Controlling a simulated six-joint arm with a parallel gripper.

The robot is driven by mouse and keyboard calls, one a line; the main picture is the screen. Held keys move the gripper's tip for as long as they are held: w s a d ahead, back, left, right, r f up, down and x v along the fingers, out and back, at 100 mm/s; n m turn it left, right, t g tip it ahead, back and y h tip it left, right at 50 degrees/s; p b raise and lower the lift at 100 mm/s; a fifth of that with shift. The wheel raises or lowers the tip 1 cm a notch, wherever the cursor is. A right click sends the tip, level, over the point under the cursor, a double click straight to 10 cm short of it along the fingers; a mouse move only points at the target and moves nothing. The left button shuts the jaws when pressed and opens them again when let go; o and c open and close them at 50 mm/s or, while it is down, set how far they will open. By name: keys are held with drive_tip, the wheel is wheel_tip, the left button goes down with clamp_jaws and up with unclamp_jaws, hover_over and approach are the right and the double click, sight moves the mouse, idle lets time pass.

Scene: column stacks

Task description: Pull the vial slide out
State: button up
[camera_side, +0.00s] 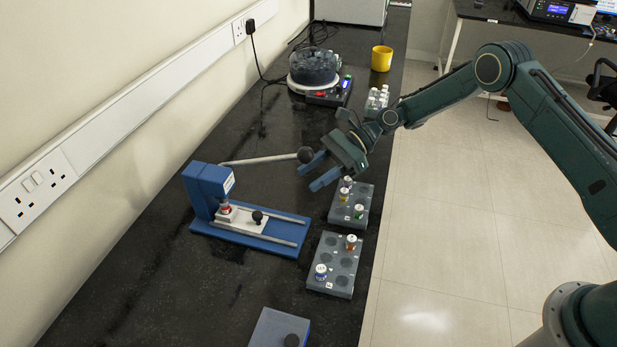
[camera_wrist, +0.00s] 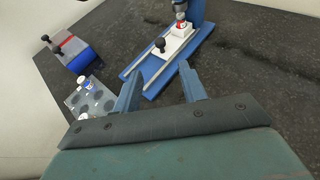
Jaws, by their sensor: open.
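The vial slide (camera_side: 243,218) is a white block with a black knob (camera_side: 257,216) on the rails of a blue press (camera_side: 207,189). A small vial with a red part (camera_side: 225,209) sits on the slide, under the press head. In the wrist view the slide (camera_wrist: 175,43) and its black knob (camera_wrist: 160,44) lie beyond my fingertips. My gripper (camera_side: 312,174) is open and empty, in the air above and to the right of the press, apart from the knob. It also shows in the wrist view (camera_wrist: 160,82) with both fingers pointing toward the rails.
The press lever (camera_side: 265,159) with a black ball (camera_side: 305,155) reaches out close to my gripper. Two grey racks (camera_side: 354,215) (camera_side: 343,284) with capped vials stand at the right edge. A blue-grey box (camera_side: 270,328) with a black knob is at the front.

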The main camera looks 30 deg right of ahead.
sight(261, 213)
drive_tip(key=x, duration=1.3)
drive_tip(key=shift+a+f, duration=0.1)
drive_tip(key=shift+f, duration=0.05)
clamp_jaws()
